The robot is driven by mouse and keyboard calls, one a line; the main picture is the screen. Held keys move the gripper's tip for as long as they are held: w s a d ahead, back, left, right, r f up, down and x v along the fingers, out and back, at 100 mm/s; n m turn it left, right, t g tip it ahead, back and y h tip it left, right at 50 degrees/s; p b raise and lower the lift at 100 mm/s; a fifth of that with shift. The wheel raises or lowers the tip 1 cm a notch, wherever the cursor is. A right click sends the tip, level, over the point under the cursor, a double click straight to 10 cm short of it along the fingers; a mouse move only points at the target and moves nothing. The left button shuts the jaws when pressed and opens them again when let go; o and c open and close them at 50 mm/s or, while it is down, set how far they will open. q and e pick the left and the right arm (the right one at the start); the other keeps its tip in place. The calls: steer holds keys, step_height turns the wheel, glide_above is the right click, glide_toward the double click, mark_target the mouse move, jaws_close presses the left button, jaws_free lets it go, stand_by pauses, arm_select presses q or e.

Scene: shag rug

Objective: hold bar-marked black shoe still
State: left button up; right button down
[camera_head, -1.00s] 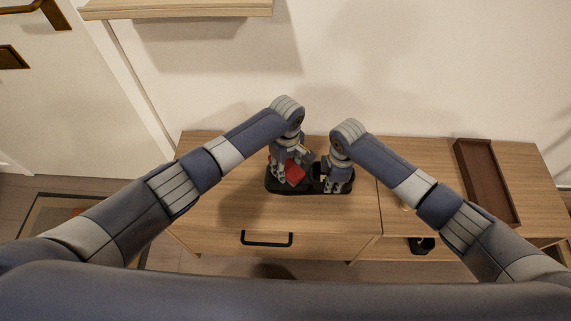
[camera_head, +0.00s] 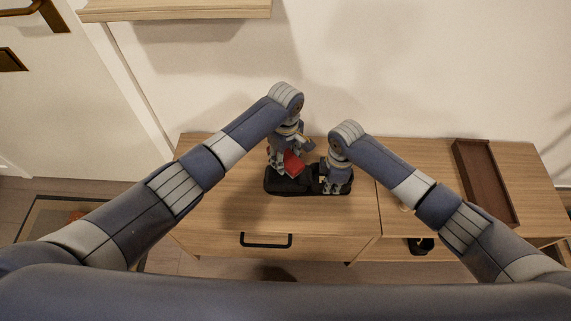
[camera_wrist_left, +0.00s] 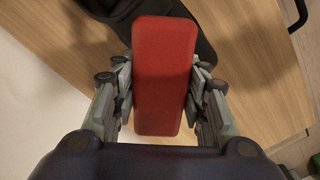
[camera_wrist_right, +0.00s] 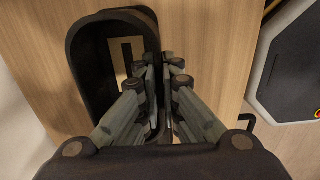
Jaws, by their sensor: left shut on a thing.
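The black shoe (camera_head: 290,187) lies on the wooden cabinet, and its open top with a pale bar mark (camera_wrist_right: 125,50) shows in the right wrist view. My right gripper (camera_head: 337,188) is at the right end of the shoe. In the right wrist view its fingers (camera_wrist_right: 165,85) are close together on either side of the shoe's wall. My left gripper (camera_head: 283,168) is shut on a red block (camera_wrist_left: 163,70) above the left part of the shoe. The head view also shows the red block (camera_head: 293,164). The arms hide part of the shoe.
The wooden cabinet top (camera_head: 220,205) is clear to the left of the shoe. A brown tray (camera_head: 484,185) lies at the right. A wall stands behind, with a shelf (camera_head: 180,10) at the upper left. A black handle (camera_head: 266,240) is on the drawer front.

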arm_select(q)
steer(key=shift+r, duration=2.6)
arm_select(e)
steer(key=c, duration=1.7)
jaws_free()
step_height(320, 180, up, 12)
arm_select(q)
steer(key=shift+s+f, duration=0.1)
steer(key=shift+s, duration=0.05)
arm_select(e)
steer(key=shift+s+f, duration=0.1)
